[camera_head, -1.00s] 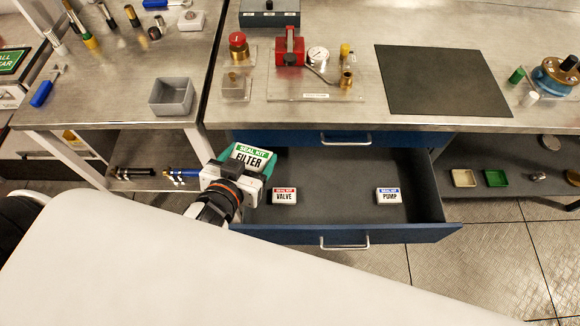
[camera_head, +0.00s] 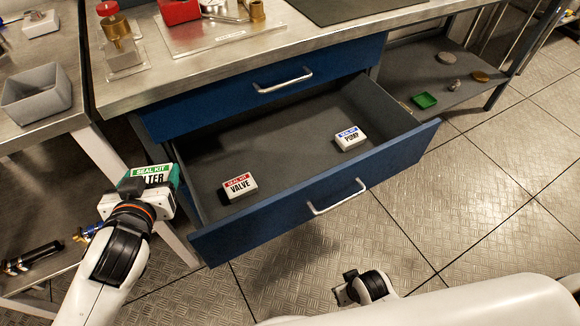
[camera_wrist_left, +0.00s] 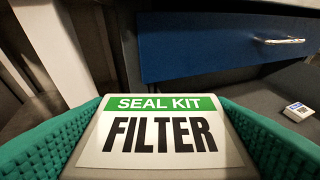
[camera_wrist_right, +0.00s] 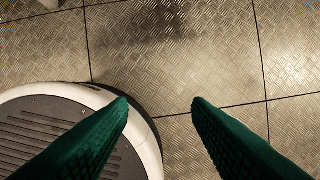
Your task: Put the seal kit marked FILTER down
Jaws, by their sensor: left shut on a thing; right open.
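The seal kit marked FILTER (camera_head: 153,178) has a white label with a green band. My left gripper (camera_head: 150,187) is shut on it and holds it at the left end of the open drawer. In the left wrist view the FILTER kit (camera_wrist_left: 160,135) sits between the green finger pads, its label facing the camera. I cannot tell its height over the drawer's edge. The VALVE kit (camera_head: 239,187) and the PUMP kit (camera_head: 350,139) lie in the drawer. My right gripper (camera_wrist_right: 160,110) is open and empty over the floor; its wrist shows low in the head view.
The blue drawer (camera_head: 270,222) is pulled out, with bare floor between and behind the two kits. A shut drawer (camera_head: 225,102) and the metal bench top are above it. A grey bin (camera_head: 37,98) stands on the left table, whose white leg is near my left arm.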

